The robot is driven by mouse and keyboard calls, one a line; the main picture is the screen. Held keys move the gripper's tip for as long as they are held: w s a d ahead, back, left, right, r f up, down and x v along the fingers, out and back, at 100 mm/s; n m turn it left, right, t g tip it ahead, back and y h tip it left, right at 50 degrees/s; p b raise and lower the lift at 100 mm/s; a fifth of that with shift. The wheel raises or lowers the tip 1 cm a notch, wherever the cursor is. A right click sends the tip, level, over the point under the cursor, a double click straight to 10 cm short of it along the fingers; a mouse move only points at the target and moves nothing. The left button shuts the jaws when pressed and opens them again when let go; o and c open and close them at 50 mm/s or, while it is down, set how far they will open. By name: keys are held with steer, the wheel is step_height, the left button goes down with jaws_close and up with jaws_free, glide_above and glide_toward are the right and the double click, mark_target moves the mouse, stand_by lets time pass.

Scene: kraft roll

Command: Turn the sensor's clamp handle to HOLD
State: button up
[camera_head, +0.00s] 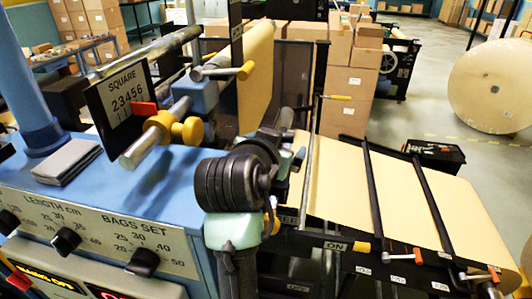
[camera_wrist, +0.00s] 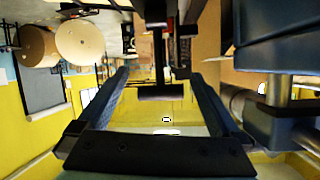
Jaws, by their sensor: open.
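My gripper (camera_wrist: 158,76) is open in the wrist view, with one dark finger on each side. A dark T-shaped bar (camera_wrist: 160,92) shows between the fingers; I cannot tell whether it is the clamp handle or how far off it is. A partly hidden label (camera_head: 287,219) ending in "REE" sits beside my arm, close to a small yellow handle (camera_head: 271,222).
Another yellow handle (camera_head: 361,247) is beside an ON plate (camera_head: 335,245). Orange levers (camera_head: 403,257) line the bed's front edge. Kraft paper (camera_head: 335,180) runs under black bars. The blue machine body (camera_head: 110,185) with knobs is at left. A big paper roll (camera_head: 490,87) stands behind.

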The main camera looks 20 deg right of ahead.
steer(key=b+v, duration=0.4)
steer(key=v, duration=0.7)
steer(key=shift+a+r, duration=0.2)
steer(key=shift+a, duration=0.25)
